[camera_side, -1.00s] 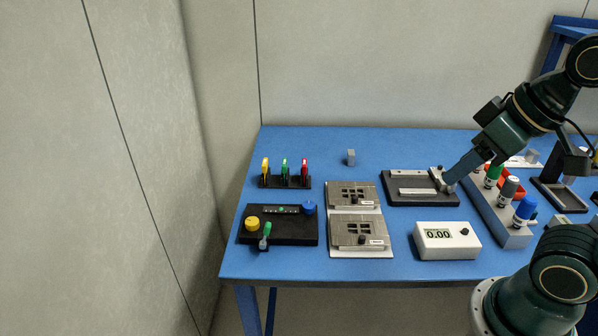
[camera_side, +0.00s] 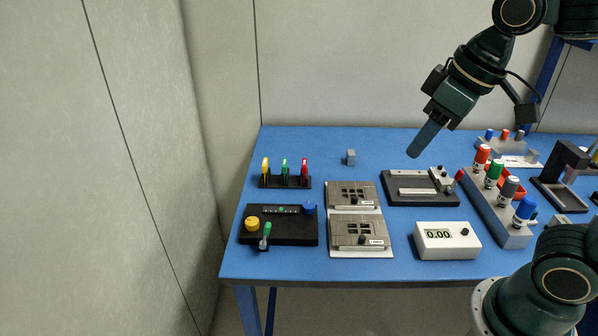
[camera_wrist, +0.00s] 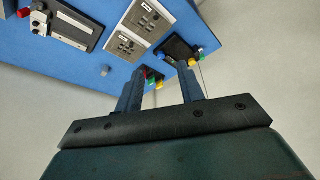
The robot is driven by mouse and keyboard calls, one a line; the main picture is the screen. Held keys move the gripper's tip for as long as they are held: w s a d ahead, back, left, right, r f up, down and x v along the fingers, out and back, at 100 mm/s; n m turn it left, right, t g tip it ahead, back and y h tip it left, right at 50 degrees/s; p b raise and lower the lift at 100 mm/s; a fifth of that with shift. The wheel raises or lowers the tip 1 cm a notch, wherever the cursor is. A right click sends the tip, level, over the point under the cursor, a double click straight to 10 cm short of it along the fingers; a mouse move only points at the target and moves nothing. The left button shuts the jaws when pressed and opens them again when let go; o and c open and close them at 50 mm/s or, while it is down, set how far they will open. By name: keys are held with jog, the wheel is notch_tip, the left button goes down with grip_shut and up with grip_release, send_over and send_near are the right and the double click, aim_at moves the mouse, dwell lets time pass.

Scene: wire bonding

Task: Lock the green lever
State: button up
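A green-topped lever (camera_side: 266,231) stands nearly upright at the front edge of a black board (camera_side: 292,235), between a yellow knob (camera_side: 252,224) and a blue knob (camera_side: 309,207). A second green lever (camera_side: 284,168) stands upright between a yellow lever (camera_side: 265,168) and a red lever (camera_side: 304,168) on a small black rack. My gripper (camera_side: 413,153) hangs in the air above the back of the table, to the right of both and well apart from them. In the wrist view its two fingers (camera_wrist: 160,68) are apart with nothing held between them.
Two metal plates (camera_side: 340,251) lie right of the black board. A dark fixture (camera_side: 437,200), a white meter reading 0.00 (camera_side: 447,252) and a grey holder of colored-capped bottles (camera_side: 512,235) stand further right. A small grey block (camera_side: 351,157) sits at the back.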

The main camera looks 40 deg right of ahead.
jog(key=w+a+n+g, duration=0.1)
jog(key=w+a+n, duration=0.15)
jog(key=w, duration=0.45)
jog(key=n+g, duration=0.3)
jog(key=n, duration=0.1)
send_over(267, 224)
notch_tip(267, 224, down, 8)
jog(key=shift+f, duration=0.15)
notch_tip(267, 224, down, 14)
jog(key=shift+r, duration=0.1)
jog(key=shift+c, duration=0.2)
grip_shut()
